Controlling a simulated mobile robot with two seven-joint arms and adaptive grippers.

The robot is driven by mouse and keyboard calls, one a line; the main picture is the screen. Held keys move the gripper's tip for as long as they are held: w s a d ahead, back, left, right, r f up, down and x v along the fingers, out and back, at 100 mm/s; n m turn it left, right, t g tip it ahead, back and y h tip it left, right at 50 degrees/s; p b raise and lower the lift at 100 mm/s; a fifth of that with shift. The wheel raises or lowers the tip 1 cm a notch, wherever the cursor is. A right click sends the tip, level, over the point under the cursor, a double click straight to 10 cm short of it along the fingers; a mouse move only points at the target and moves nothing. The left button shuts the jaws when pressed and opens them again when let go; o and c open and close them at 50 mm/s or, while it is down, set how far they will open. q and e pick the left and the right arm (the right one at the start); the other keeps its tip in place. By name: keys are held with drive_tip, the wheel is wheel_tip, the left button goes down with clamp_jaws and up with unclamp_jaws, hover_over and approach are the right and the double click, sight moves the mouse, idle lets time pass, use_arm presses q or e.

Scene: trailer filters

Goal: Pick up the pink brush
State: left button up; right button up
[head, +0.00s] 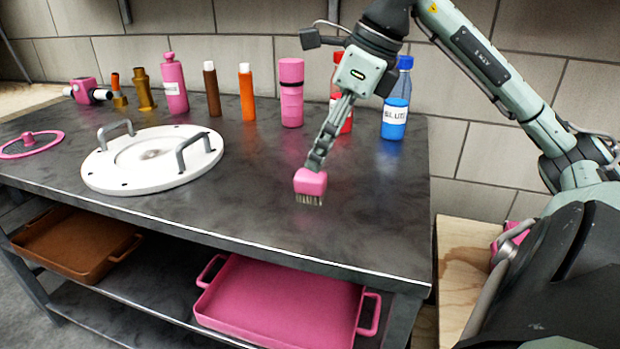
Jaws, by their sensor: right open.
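The pink brush (311,183) has a pink block body with dark bristles pointing down. It is over the dark tabletop, right of the white round plate; I cannot tell for sure whether its bristles touch the top. My right gripper (316,164) reaches down from above, with its fingertips at the top of the brush. Its jaws are open, and the fingers overlap in this view, so any contact with the brush is unclear. My left gripper is not in view.
A white round plate with two grey handles (110,175) lies left on the table (375,215). Several bottles and tubes stand along the back, including a blue bottle (396,105) and a pink canister (291,95). Below are a pink tray (280,305) and a brown tray (75,245).

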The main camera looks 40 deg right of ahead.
sight(310, 173)
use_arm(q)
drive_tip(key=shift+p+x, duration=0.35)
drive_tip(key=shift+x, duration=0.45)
use_arm(e)
drive_tip(key=x, duration=0.6)
drive_tip(key=shift+w+f, duration=0.1)
drive_tip(key=shift+f, duration=0.25)
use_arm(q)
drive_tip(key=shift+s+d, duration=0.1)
use_arm(e)
drive_tip(key=c, duration=1.2)
drive_tip(key=shift+d+r, duration=0.1)
drive_tip(key=shift+r, duration=0.1)
drive_tip(key=shift+c, duration=0.3)
